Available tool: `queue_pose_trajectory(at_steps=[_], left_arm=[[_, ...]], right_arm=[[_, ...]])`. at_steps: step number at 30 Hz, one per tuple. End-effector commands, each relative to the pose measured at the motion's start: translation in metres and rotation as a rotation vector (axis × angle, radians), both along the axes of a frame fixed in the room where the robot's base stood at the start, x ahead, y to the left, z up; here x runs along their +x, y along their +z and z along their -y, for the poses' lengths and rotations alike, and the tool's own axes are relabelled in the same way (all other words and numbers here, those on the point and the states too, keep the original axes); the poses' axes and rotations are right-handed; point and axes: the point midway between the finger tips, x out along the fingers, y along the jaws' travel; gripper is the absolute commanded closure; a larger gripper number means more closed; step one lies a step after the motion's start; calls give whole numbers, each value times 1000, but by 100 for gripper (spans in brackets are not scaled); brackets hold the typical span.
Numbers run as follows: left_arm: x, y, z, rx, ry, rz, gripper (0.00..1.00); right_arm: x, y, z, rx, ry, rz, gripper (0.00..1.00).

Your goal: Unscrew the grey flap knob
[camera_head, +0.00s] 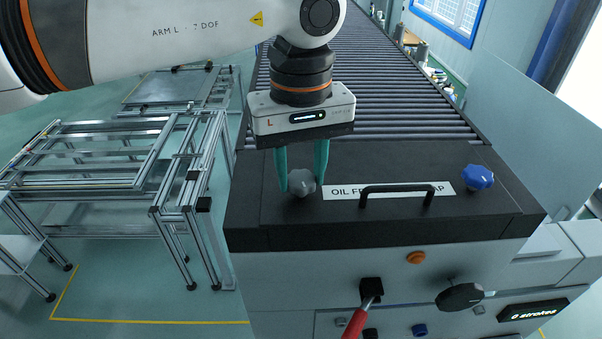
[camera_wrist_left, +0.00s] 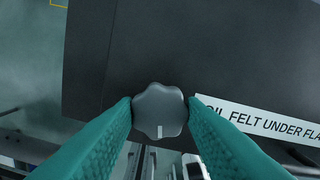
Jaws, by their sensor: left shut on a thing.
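The grey flap knob (camera_head: 300,183) is a lobed knob on the left of the black flap (camera_head: 290,222). My left gripper (camera_head: 302,187) comes down from above with its two teal fingers on either side of the knob, shut on it. In the left wrist view the grey knob (camera_wrist_left: 160,111) sits between the fingertips, with a pale mark on its lower edge. My right gripper is not in view.
A blue knob (camera_head: 479,177) sits at the flap's right, with a black handle (camera_head: 408,192) and a white label (camera_head: 342,192) between. Below are a red-handled lever (camera_head: 356,322), an orange button (camera_head: 416,257) and a black knob (camera_head: 460,297). A roller conveyor (camera_head: 390,95) runs behind; aluminium frames (camera_head: 120,150) stand left.

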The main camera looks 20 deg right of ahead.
Motion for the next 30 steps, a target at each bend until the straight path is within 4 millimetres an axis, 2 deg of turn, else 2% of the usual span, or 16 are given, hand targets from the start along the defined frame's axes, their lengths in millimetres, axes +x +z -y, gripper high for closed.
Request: queue_pose_trajectory(at_steps=[1, 9, 30], left_arm=[[1, -3, 0, -4, 44, 0, 86], [0, -2, 0, -4, 299, 0, 86], [0, -1, 0, -3, 964, 3, 86]], right_arm=[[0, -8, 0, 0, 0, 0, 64], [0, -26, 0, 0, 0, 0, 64], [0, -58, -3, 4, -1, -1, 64]])
